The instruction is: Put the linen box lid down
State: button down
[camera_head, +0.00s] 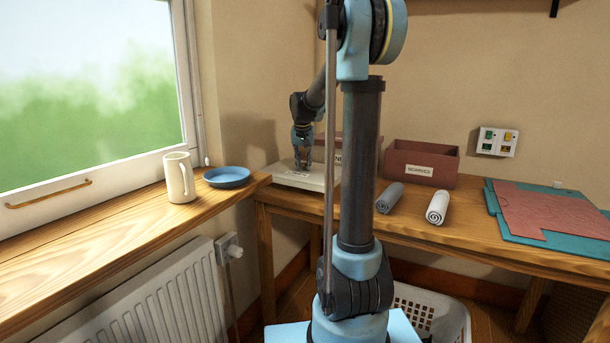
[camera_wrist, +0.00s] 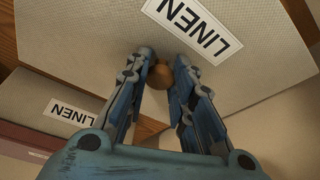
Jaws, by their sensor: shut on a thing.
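The linen box lid (camera_head: 300,178) is a flat cream slab at the back left of the wooden table in the head view. In the wrist view the lid (camera_wrist: 100,35) fills the top, with a white LINEN label and a round brown knob (camera_wrist: 160,75). My gripper (camera_head: 303,165) is above the lid, and its fingers (camera_wrist: 163,62) are shut on the knob. The lid looks low at the tabletop; I cannot tell whether it touches. A second LINEN label (camera_wrist: 70,112) shows on a cream surface at the left.
A red NECKTIES-style labelled box (camera_head: 420,165), two rolled cloths (camera_head: 390,197) (camera_head: 437,207) and red and teal sheets (camera_head: 555,215) lie on the table (camera_head: 470,242). A mug (camera_head: 179,177) and blue plate (camera_head: 227,177) stand on the windowsill (camera_head: 100,232).

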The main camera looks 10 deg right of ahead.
aim_at(304, 167)
notch_tip(304, 167, down, 4)
jog(key=shift+f, duration=0.1)
jog(key=c, duration=1.4)
grip_release()
jog(key=shift+o, duration=0.2)
jog(key=v, duration=1.2)
